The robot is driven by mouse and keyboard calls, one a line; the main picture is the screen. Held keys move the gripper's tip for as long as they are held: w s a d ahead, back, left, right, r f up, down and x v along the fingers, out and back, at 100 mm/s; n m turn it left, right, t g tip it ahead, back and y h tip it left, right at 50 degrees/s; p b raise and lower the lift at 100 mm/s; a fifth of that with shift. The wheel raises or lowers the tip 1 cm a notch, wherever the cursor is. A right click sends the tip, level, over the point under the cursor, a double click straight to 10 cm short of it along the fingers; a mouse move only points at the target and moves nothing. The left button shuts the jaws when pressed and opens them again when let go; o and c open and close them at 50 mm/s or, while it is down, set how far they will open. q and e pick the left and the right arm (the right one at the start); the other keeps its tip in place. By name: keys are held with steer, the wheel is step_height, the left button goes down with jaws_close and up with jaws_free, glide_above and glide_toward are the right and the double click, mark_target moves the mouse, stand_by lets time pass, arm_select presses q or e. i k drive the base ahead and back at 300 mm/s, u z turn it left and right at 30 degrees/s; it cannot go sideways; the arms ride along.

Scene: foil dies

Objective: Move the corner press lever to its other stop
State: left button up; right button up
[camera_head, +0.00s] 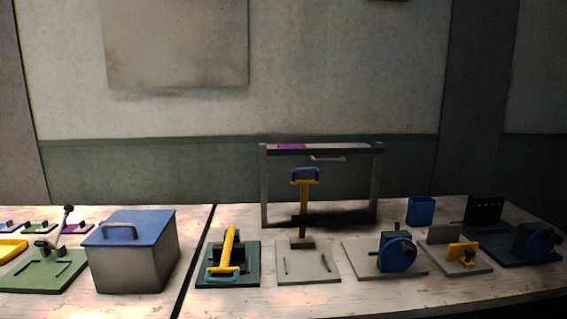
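Several lever devices stand on the tables, and I cannot tell by any label which is the corner press. A yellow lever with a teal handle (229,250) leans low toward me on a dark green base (208,281). To its right, a yellow lever with a blue handle (304,190) stands upright on a pale grey base (307,274). At the left, a thin lever with a dark knob (65,219) rises tilted from a green base (62,284). Neither of my grippers is in view.
A grey box with a blue lid (155,225) stands left of the gap (195,262) between tables. A grey frame (378,190) stands behind the upright lever.

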mark_target(223, 253)
steer(key=z, duration=0.3)
steer(key=k, duration=1.25)
steer(key=u, duration=0.05)
steer(key=i, duration=0.45)
steer(key=u, duration=0.65)
steer(key=i, duration=1.05)
steer(key=z, duration=0.4)
